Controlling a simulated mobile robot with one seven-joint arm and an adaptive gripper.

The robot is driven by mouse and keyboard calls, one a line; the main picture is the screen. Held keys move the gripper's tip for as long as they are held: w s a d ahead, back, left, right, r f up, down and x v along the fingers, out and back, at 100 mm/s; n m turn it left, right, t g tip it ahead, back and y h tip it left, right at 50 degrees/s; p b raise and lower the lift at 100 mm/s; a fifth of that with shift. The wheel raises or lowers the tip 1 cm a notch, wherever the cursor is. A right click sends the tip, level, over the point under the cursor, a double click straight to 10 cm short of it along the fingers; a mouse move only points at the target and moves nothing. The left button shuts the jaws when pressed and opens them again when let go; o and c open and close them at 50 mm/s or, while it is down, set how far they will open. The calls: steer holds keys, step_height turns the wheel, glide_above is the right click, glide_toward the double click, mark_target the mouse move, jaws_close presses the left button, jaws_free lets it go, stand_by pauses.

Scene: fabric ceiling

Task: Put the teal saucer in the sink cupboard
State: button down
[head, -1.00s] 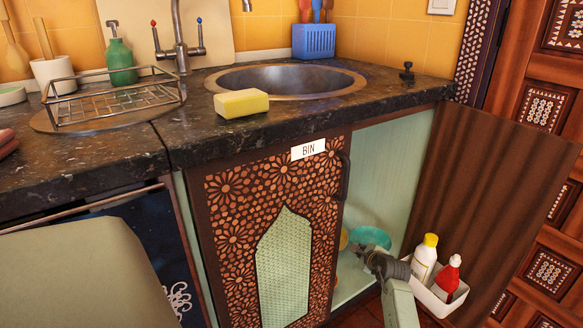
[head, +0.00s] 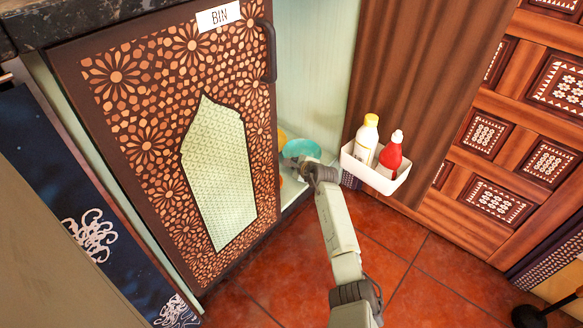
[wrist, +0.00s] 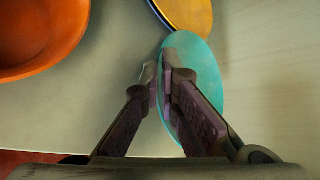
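The teal saucer (head: 301,148) is inside the open sink cupboard, low down near the right wall (head: 318,75). My gripper (head: 310,168) reaches in through the opening, and its fingers are hard to make out in the head view. In the wrist view the fingers (wrist: 160,82) are nearly together, with the near rim of the teal saucer (wrist: 203,85) between their tips. The saucer looks tilted there, and the right finger covers part of it. I cannot tell whether it touches the cupboard floor (wrist: 80,115).
An orange bowl (wrist: 40,35) and a yellow plate (wrist: 188,12) lie in the cupboard near the saucer. The BIN door (head: 150,125) is on the left. The open door (head: 425,90) on the right carries a white caddy (head: 375,176) with two bottles, close to my arm.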

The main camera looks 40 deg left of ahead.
step_height(320, 180, down, 3)
steer(key=shift+r+b, duration=0.2)
steer(key=shift+b, duration=0.15)
steer(key=shift+r, duration=0.1)
steer(key=c, duration=2.3)
jaws_free()
steer(key=shift+o, duration=1.1)
